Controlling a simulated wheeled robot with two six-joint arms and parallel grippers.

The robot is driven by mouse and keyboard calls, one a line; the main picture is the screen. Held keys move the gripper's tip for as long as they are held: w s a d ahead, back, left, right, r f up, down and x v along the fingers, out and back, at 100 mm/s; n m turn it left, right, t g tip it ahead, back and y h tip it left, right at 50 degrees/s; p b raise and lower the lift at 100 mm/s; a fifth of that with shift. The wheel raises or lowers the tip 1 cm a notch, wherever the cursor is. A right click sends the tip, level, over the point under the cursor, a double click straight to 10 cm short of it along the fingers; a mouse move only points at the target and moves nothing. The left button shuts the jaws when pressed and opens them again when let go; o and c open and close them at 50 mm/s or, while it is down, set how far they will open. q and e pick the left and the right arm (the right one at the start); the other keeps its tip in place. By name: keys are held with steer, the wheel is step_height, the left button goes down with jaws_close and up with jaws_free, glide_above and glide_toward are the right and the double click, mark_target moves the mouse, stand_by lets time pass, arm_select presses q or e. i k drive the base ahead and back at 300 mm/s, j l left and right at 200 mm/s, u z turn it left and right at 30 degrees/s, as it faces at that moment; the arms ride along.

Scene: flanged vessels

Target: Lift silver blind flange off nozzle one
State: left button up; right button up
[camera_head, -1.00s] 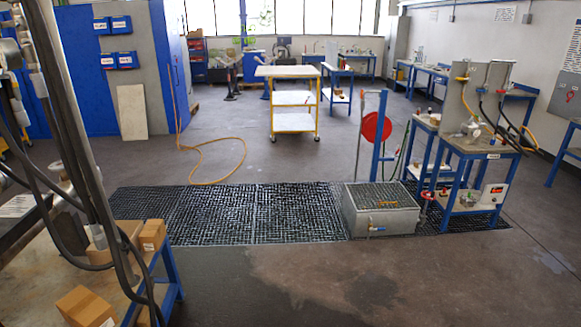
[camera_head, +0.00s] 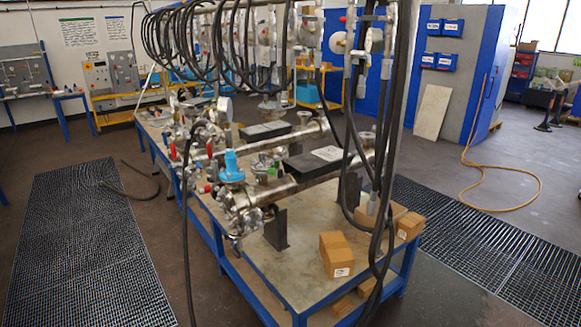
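Silver flanged pipe vessels (camera_head: 290,187) lie across a workbench (camera_head: 300,284) in the middle of the view. A light-blue fitting (camera_head: 232,168) stands upright at the near left end of the front vessel. A small silver flanged nozzle (camera_head: 365,139) points up near its right end, partly behind black hoses. I cannot tell which nozzle is number one or pick out its blind flange at this distance. Neither of my grippers is in view.
Black hoses (camera_head: 352,160) hang from a rack over the bench. Cardboard boxes (camera_head: 336,254) sit at its near right corner. Floor gratings (camera_head: 85,245) flank it. A yellow hose (camera_head: 530,190) lies on the floor at right. Open floor shows at left.

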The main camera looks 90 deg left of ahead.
mark_target(263, 154)
steer(key=k+l+u, duration=0.1)
steer(key=u, duration=3.1)
steer(key=i+l+u, duration=0.1)
steer(key=u, duration=0.35)
steer(key=i+l+u, duration=0.15)
steer(key=u, duration=0.3)
steer(key=i+l+u, duration=0.1)
steer(key=l, duration=0.25)
steer(key=i+l, duration=0.25)
steer(key=i+l+u, duration=0.15)
steer(key=l, duration=0.3)
steer(key=i+l+u, duration=0.1)
steer(key=l, duration=0.25)
steer(key=i+l+u, duration=0.1)
steer(key=l, duration=0.3)
steer(key=i, duration=0.05)
